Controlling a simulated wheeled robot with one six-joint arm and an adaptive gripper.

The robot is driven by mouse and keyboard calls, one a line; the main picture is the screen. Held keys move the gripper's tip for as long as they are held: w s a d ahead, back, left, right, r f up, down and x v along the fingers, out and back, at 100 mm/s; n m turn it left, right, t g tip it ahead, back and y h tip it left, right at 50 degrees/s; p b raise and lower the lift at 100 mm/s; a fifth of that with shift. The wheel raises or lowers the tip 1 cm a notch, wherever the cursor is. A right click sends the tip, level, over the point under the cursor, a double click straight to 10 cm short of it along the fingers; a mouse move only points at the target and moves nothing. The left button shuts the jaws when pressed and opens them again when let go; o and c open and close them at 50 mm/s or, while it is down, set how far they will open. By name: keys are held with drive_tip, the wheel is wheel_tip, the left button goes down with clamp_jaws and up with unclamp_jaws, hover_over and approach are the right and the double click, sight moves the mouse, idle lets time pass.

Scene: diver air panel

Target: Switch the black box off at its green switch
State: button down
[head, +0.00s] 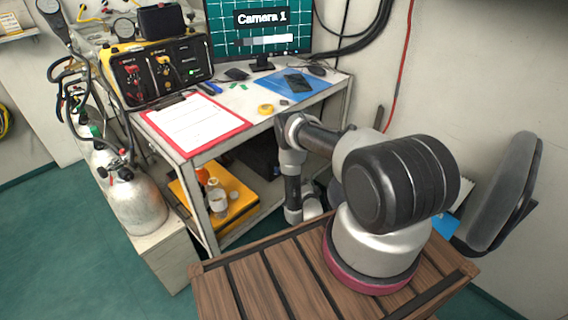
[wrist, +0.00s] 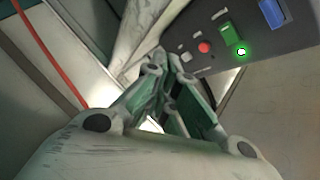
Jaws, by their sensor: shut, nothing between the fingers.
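The black box (wrist: 210,68) shows at the upper right of the wrist view as a dark panel. On it I see a green switch (wrist: 229,34), a glowing green lamp (wrist: 241,52) just below the switch, a red round button (wrist: 204,47) and a blue patch. My gripper (wrist: 170,66) is shut and empty. Its fingertips appear left of the red button, apart from the green switch; whether they touch the panel I cannot tell. In the head view my arm reaches down beside the table, and I cannot make out the gripper or this panel there.
A white table (head: 318,98) carries a yellow-edged control panel (head: 160,70), a monitor (head: 258,30), a red clipboard (head: 195,125) and a blue folder (head: 292,86). A yellow tray (head: 240,197) sits on its lower shelf. A red cable (wrist: 52,58) runs at the wrist view's left.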

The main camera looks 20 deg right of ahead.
drive_tip(key=shift+w+r+m+t, duration=0.2)
drive_tip(key=shift+r+m+t, duration=0.35)
drive_tip(key=shift+r, duration=0.6)
drive_tip(key=shift+w+a+r, duration=0.2)
drive_tip(key=shift+w+a, duration=0.3)
drive_tip(key=shift+w, duration=0.85)
drive_tip(key=shift+w+a+r, duration=0.15)
drive_tip(key=shift+w+a, duration=0.35)
drive_tip(key=shift+w, duration=0.9)
drive_tip(key=shift+w+a+r, duration=0.2)
drive_tip(key=shift+w+a, duration=0.3)
drive_tip(key=shift+w, duration=0.85)
drive_tip(key=shift+w+a, duration=0.15)
drive_tip(key=shift+w, duration=0.2)
drive_tip(key=shift+w+r, duration=0.1)
drive_tip(key=shift+w, duration=0.2)
drive_tip(key=shift+s, duration=0.1)
drive_tip(key=shift+s, duration=0.6)
